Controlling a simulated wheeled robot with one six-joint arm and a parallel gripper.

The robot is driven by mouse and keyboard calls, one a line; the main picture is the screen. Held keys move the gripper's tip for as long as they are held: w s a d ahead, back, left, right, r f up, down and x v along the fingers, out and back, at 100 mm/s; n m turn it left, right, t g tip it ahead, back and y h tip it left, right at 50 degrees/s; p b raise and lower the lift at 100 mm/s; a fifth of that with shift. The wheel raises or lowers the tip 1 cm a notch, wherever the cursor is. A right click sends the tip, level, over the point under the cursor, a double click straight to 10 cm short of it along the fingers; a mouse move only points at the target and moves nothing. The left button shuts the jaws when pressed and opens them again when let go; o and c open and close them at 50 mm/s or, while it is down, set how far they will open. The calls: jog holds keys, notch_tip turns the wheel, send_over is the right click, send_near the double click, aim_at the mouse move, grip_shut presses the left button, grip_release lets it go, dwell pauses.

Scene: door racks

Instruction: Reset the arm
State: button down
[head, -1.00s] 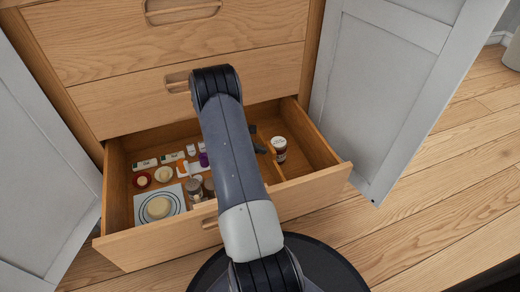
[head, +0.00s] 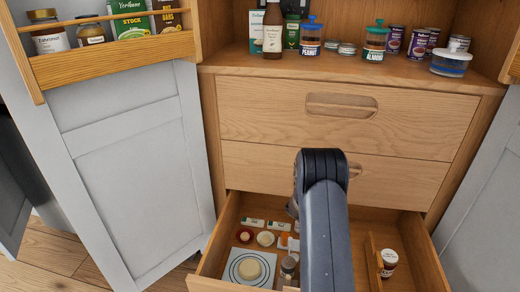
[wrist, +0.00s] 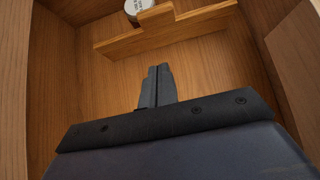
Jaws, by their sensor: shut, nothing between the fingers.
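My gripper (wrist: 155,88) shows in the wrist view with its two dark fingers together and nothing between them. It is over the bare right part of the open bottom drawer (wrist: 205,55), on the near side of a low wooden divider (wrist: 165,32). In the head view my arm reaches down toward the open drawer (head: 412,262) and hides the gripper itself. A white-lidded jar (head: 389,262) stands beside the divider; its top also shows in the wrist view (wrist: 138,8).
The drawer's left part holds a plate with a round item (head: 249,269), small dishes and boxes. Closed drawers (head: 340,115) are above. Jars and bottles stand on the shelf (head: 400,70). An open door with a rack (head: 110,57) is at left, another door (head: 490,190) at right.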

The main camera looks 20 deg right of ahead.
jog(key=b, duration=0.4)
send_near(375, 262)
jog(key=x, duration=0.6)
jog(key=shift+w+f, duration=0.1)
jog(key=shift+w+a, duration=0.3)
jog(key=shift+a, duration=0.25)
jog(key=shift+w+a, duration=0.3)
jog(key=shift+a, duration=0.25)
